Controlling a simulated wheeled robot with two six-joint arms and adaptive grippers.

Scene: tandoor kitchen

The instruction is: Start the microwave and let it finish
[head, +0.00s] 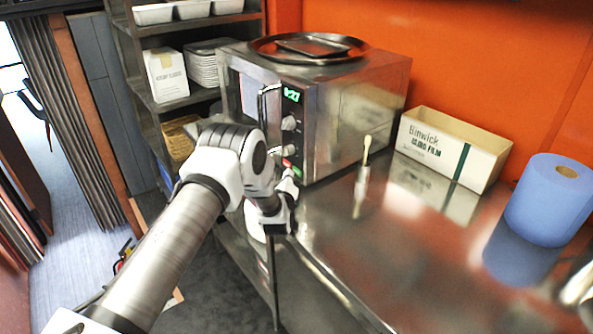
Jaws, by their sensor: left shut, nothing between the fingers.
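The steel microwave (345,105) stands on the steel counter. Its green display (292,94) is lit and appears to read 0:27. Knobs (289,123) sit below the display, with a small red and green button area (289,162) near the bottom of the panel. The door with its vertical handle (262,102) looks shut, though my arm hides its lower part. My left gripper (288,175) is shut and empty, its tips just in front of the lower button area; I cannot tell whether they touch it. My right gripper is not in view.
A round tray (307,48) lies on the microwave. A film box (453,148) and blue paper roll (550,199) stand on the counter (400,260). A thin upright item (362,180) stands near the microwave. A shelf rack (139,68) is at left. The counter's middle is clear.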

